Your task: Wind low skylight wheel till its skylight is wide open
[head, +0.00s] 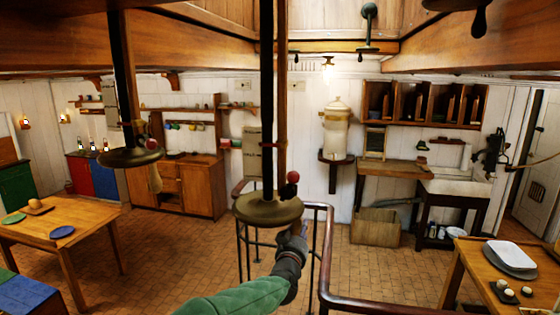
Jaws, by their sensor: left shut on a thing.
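A brass-coloured wheel (262,211) hangs at the lower end of a dark vertical shaft (267,100) in the middle of the head view. A red knob (292,177) stands above its rim on the right. My left gripper (293,238) is just below the wheel's right side, shut on the wheel's handle, which it mostly hides. My right gripper is not in view.
A dark railing (328,250) curves close behind and right of my left gripper. Part of another wheel (455,4) shows at the top right. A wooden table (88,213) stands left and another (470,265) right. Overhead beams (200,45) are close. Tiled floor (180,250) is clear at centre left.

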